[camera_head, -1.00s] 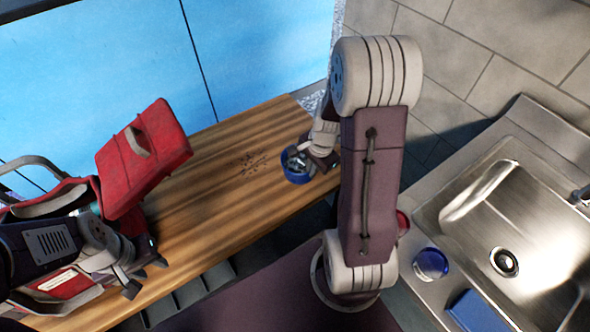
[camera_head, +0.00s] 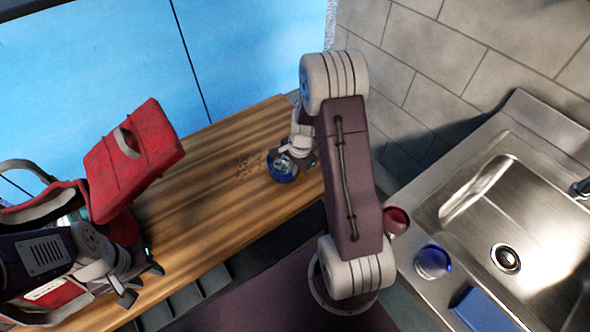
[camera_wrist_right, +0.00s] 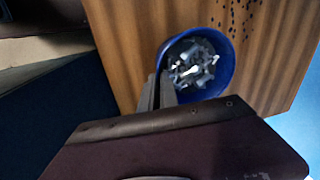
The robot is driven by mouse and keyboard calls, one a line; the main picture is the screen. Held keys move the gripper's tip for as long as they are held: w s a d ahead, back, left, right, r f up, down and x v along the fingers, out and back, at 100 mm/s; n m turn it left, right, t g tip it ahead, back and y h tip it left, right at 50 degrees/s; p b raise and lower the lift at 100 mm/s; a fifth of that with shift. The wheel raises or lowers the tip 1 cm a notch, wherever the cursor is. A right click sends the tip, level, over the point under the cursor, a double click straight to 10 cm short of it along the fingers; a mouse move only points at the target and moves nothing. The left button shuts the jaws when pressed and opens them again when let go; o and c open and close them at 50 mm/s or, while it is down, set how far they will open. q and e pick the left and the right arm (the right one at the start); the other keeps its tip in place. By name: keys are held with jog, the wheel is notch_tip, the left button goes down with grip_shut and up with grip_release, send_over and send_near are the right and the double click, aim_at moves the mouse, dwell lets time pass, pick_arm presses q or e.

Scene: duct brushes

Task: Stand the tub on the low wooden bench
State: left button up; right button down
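The blue round tub (camera_head: 281,172) is at the right end of the low wooden bench (camera_head: 205,225), with grey and white pieces inside it. My right gripper (camera_head: 296,153) is at the tub's rim, partly hidden by its own arm. In the right wrist view, its fingers (camera_wrist_right: 158,92) are close together on the near left rim of the tub (camera_wrist_right: 226,72), with wood below. I cannot tell whether the tub's base touches the bench. My left gripper (camera_head: 141,282) is open and empty, low at the left beside the red bag.
A red bag with a raised lid (camera_head: 130,160) stands on the bench's left part. Dark specks (camera_head: 247,165) mark the wood left of the tub. At right, a sink (camera_head: 500,215) has a red cup (camera_head: 397,220), a blue round container (camera_head: 432,261) and a blue block (camera_head: 482,309) beside it.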

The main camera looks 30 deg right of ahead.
jog(key=shift+f, duration=0.1)
jog(key=c, duration=1.6)
grip_release()
